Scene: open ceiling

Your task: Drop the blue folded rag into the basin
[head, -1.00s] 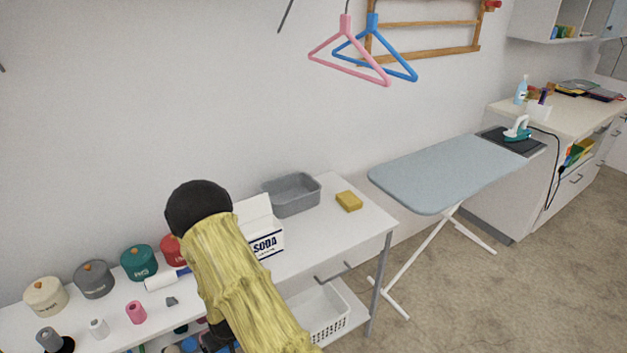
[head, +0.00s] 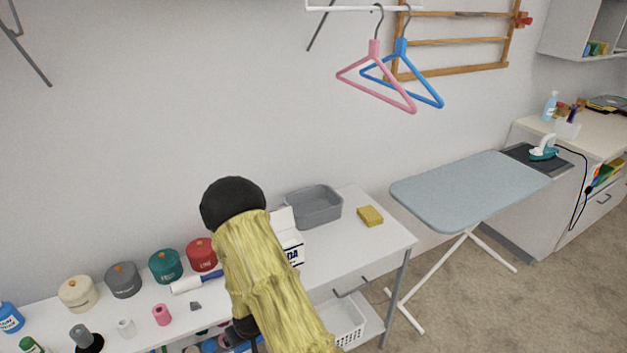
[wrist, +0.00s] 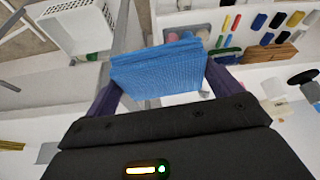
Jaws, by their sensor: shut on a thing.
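The blue folded rag (wrist: 160,68) is between the two fingers of my gripper (wrist: 160,88) in the wrist view. My gripper is shut on it and holds it in front of the shelf table. In the head view my yellow-sleeved arm hides the rag and most of the gripper; a dark part of it (head: 242,328) shows low beside the sleeve. The basin (head: 314,207), a grey open tub, stands on the white table near the wall, beyond and right of my arm. It looks empty from here.
A white soda box (head: 291,247) stands in front of the basin, partly behind my arm. A yellow sponge (head: 370,216) lies right of the basin. Several canisters and a lint roller (head: 196,283) line the left. A white basket (head: 340,323) sits on the lower shelf.

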